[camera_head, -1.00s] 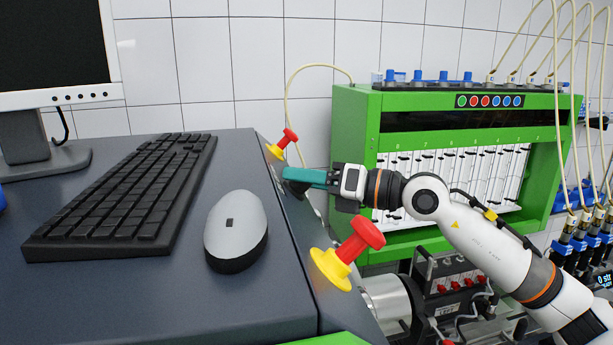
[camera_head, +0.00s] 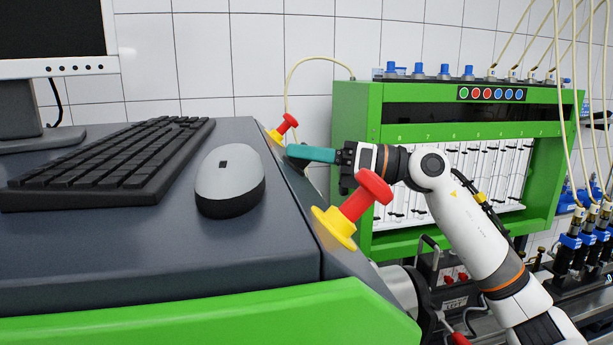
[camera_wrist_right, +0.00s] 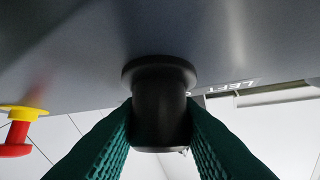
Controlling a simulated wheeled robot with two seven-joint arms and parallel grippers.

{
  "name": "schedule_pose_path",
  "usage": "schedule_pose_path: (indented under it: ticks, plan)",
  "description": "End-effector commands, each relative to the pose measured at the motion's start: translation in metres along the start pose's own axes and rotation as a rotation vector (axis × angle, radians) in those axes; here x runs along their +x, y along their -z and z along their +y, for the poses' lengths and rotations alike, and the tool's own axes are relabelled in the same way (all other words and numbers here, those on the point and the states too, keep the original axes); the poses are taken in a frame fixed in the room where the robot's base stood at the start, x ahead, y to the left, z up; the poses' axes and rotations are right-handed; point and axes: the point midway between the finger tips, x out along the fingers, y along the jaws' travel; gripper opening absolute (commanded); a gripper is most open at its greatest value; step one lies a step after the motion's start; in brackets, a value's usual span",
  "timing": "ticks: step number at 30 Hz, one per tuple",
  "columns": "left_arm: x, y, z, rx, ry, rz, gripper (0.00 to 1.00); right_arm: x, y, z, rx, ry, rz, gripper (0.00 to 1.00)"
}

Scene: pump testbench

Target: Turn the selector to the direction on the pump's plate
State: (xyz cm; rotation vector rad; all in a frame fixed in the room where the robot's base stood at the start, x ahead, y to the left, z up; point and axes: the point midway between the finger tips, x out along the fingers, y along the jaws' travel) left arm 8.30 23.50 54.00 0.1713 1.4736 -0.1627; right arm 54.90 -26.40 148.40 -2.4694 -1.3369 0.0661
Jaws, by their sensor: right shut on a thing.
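The selector is a dark round knob (camera_wrist_right: 160,105) on the sloped grey panel of the desk, seen in the right wrist view. My right gripper (camera_wrist_right: 160,125) has its two teal fingers closed on the knob, one on each side. In the head view, the right gripper (camera_head: 292,152) reaches the panel's far part from the right, and its fingers mostly hide the knob. White lettering reading LEFT (camera_wrist_right: 236,87) is on the panel right of the knob in the wrist view. I cannot make out the pump's plate. My left gripper is not in view.
Two red mushroom buttons on yellow bases flank the selector: a far one (camera_head: 284,128) and a near one (camera_head: 352,208) close below my right forearm. A mouse (camera_head: 229,180) and keyboard (camera_head: 110,160) lie on the desk. A green test cabinet (camera_head: 450,160) stands behind the arm.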

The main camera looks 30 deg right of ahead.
Motion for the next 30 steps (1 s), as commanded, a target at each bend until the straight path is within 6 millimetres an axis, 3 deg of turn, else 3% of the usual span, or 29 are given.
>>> schedule_pose_path:
  ticks: [1, 9, 30]
  plan:
    - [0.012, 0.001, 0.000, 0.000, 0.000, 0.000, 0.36, 0.000, -0.004, 0.002, -0.019, 0.036, 0.005, 0.07]
    - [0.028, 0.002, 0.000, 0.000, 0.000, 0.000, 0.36, 0.000, -0.001, 0.001, -0.143, 0.207, -0.002, 0.07]
    - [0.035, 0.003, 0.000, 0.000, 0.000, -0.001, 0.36, 0.001, 0.000, 0.001, -0.262, 0.367, -0.010, 0.07]
